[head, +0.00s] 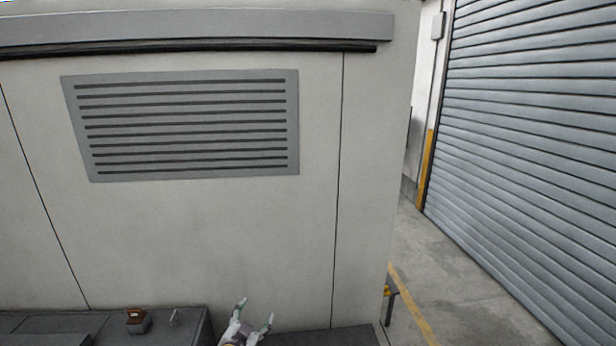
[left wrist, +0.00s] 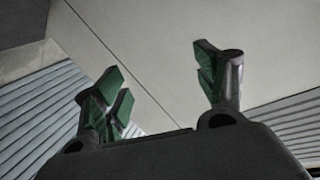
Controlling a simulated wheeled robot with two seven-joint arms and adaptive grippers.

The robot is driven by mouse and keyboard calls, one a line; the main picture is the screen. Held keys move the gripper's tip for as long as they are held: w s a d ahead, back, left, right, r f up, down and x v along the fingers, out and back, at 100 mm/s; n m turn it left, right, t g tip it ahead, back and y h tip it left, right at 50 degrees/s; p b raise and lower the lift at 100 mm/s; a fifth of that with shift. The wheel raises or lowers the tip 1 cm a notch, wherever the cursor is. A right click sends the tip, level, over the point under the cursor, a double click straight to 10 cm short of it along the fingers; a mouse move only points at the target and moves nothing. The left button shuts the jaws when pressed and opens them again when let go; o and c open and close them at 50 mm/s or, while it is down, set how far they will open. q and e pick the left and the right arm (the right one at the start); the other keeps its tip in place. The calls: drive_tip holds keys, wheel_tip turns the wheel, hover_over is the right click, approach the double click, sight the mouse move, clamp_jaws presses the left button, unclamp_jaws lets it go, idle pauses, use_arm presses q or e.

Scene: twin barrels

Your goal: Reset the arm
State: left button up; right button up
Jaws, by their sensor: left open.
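My left gripper (head: 255,318) shows at the bottom edge of the head view, fingers pointing up, spread apart, with nothing between them. It is in front of the pale wall panel, beside the dark surface at the lower left. In the left wrist view my left gripper (left wrist: 166,88) is open and empty, its green-padded fingers wide apart against a pale flat background. Most of the left arm is out of the head view. My right gripper is in neither view.
A pale wall with a grey louvred vent (head: 195,125) fills the left and middle. A small brown-topped block (head: 138,320) sits on a dark surface (head: 60,322) at the lower left. A grey roller shutter (head: 535,140) and open concrete floor (head: 450,270) lie at the right.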

use_arm(q)
drive_tip(key=s+a+f+n+g+y, duration=0.15)
drive_tip(key=s+g, duration=0.25)
drive_tip(key=s, duration=0.6)
drive_tip(key=s+a+f+n+g, duration=0.1)
drive_tip(key=s+a+n+g, duration=0.2)
drive_tip(key=s, duration=0.7)
drive_tip(key=s+a+f+n+g+y, duration=0.15)
drive_tip(key=s+g, duration=0.35)
drive_tip(key=s, duration=0.5)
drive_tip(key=s+f+m+g, duration=0.1)
drive_tip(key=s+f, duration=0.2)
drive_tip(key=f, duration=3.1)
drive_tip(key=s+a+f, duration=0.2)
drive_tip(key=s+f, duration=0.7)
drive_tip(key=s, duration=0.2)
drive_tip(key=s+a+f+g, duration=0.1)
drive_tip(key=s+a+f, duration=0.1)
drive_tip(key=s+f, duration=0.8)
drive_tip(key=shift+s+a+f+b, duration=0.15)
drive_tip(key=shift+s+f+b, duration=0.2)
drive_tip(key=shift+s, duration=0.2)
